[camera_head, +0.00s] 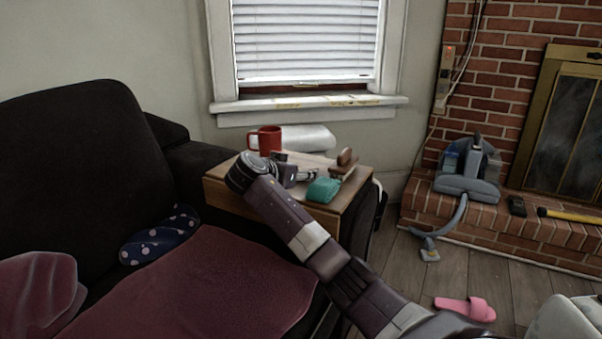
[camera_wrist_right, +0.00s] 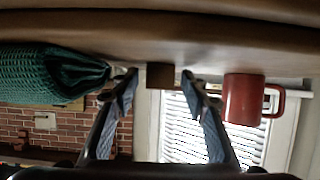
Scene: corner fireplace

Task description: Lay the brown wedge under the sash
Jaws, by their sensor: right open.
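A small brown block (camera_wrist_right: 160,76), which looks like the wedge, rests on the wooden side table (camera_head: 222,191). In the right wrist view, which is upside down, it lies ahead between the fingertips; I cannot tell how far beyond them. In the head view I cannot make it out clearly beside my gripper. My right gripper (camera_head: 303,175) is low over the table top, its fingers (camera_wrist_right: 159,84) open and apart from the block. The window sash (camera_head: 305,87) has its dark lower edge above the white sill (camera_head: 232,106), below the blinds. My left gripper is out of view.
On the table, a red mug (camera_head: 266,139) stands behind my gripper, a folded teal cloth (camera_head: 323,190) lies close in front, and a wooden knobbed object (camera_head: 345,163) sits right. A white rolled item (camera_head: 308,138) lies behind. A dark sofa (camera_head: 65,150) borders the left.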

